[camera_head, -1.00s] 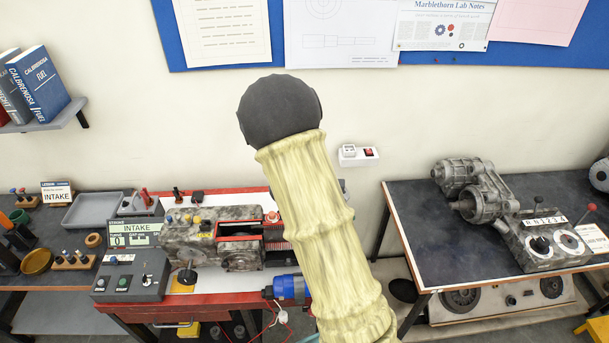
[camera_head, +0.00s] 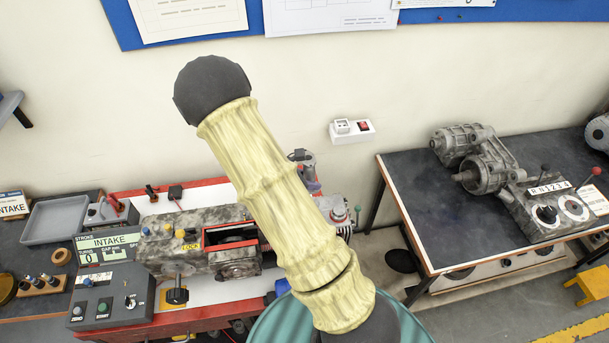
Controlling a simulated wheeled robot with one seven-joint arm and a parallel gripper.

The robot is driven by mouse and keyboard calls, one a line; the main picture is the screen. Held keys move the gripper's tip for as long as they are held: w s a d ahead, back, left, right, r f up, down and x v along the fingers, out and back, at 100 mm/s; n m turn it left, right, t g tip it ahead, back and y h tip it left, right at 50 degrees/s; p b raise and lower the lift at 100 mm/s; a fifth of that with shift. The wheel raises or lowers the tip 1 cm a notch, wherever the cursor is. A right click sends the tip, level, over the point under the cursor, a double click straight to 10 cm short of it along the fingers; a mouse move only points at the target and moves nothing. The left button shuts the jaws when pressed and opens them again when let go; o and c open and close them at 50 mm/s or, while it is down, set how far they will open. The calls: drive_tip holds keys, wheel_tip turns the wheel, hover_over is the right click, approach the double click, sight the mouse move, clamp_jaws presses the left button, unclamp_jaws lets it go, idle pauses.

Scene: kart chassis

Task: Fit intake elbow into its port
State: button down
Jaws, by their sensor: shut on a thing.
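My pale yellow, ribbed arm (camera_head: 290,215) with a dark round joint at its upper end crosses the middle of the head view. My gripper cannot be made out; the arm may hide it. I cannot pick out the intake elbow. A mottled grey machine block (camera_head: 185,240) with a red-edged opening (camera_head: 232,235) sits on the red-edged bench (camera_head: 160,315). Its right part is behind my arm, and I cannot tell which opening is the port. A display reading INTAKE (camera_head: 108,242) stands at its left. A small grey piece with a dark top (camera_head: 306,170) shows right of my arm; its nature is unclear.
A switch box (camera_head: 115,295) stands at the bench's front left, with a grey tray (camera_head: 55,222) further left. A separate dark table (camera_head: 405,190) at right holds a gearbox (camera_head: 480,165) and a lever panel (camera_head: 550,205). Floor shows between the benches.

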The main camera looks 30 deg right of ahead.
drive_tip(key=shift+s+d+r, duration=0.1)
drive_tip(key=shift+s+d, duration=0.05)
drive_tip(key=shift+s, duration=0.25)
drive_tip(key=shift+w+f+b, duration=0.15)
drive_tip(key=shift+f+b, duration=1.7)
drive_tip(key=shift+f, duration=0.55)
drive_tip(key=shift+f+b, duration=1)
drive_tip(key=shift+f, duration=0.05)
idle(0.4)
drive_tip(key=c, duration=1)
unclamp_jaws()
drive_tip(key=b+v, duration=0.3)
drive_tip(key=v, duration=1.4)
drive_tip(key=shift+r, duration=0.2)
